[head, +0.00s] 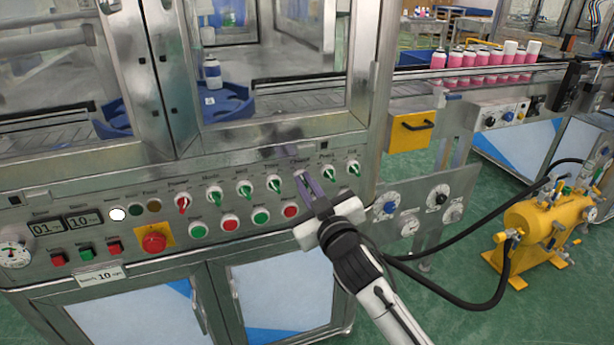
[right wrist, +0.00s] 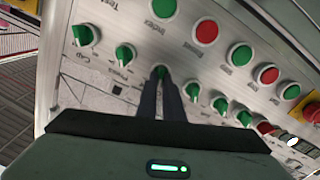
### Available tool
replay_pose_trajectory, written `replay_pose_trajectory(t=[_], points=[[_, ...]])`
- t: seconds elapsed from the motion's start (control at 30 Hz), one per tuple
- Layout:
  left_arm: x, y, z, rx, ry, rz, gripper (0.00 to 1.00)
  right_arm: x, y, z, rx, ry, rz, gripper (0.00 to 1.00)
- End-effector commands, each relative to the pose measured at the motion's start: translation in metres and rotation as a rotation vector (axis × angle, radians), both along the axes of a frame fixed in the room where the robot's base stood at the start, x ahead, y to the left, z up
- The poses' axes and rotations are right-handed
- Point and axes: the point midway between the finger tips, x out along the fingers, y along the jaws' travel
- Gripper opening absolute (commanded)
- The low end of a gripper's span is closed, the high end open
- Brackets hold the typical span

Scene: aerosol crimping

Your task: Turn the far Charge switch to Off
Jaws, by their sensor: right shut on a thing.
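The Charge switch is a green rotary knob in the row along the machine's control panel (head: 130,192). In the head view the fingers of my right gripper (head: 303,178) cover it, under its label. In the right wrist view a little of the green Charge switch (right wrist: 160,70) shows at the tips of my right gripper (right wrist: 163,82). The gripper is shut on this knob. The fingers hide most of it, so I cannot tell its exact setting. My left gripper is not in view.
Green knobs flank it: one to the left (head: 273,183) and the Push knob (head: 328,172) to the right. Round green and red buttons (head: 290,211) lie below. A red emergency stop (head: 154,242) is further left. A yellow tank (head: 535,235) with black hoses stands at right.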

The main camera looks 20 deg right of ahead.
Motion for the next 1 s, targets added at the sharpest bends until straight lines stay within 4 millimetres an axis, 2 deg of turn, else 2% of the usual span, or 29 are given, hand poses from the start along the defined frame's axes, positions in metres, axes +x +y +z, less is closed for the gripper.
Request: replay_pose_trajectory(t=[0.4,0.93,0.97,1.0], points=[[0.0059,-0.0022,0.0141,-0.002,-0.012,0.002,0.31,0.0001,0.0015,0.0006,-0.176,-0.008,0.001,0.00],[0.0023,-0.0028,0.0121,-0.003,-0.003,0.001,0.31,0.0002,0.0015,0.0001,-0.198,-0.009,0.000,0.00],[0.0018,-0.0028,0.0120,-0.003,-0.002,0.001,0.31,0.0002,0.0015,0.0001,-0.198,-0.009,0.000,0.12],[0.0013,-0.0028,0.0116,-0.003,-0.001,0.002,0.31,0.0001,0.0015,0.0001,-0.197,-0.009,0.000,0.19]])
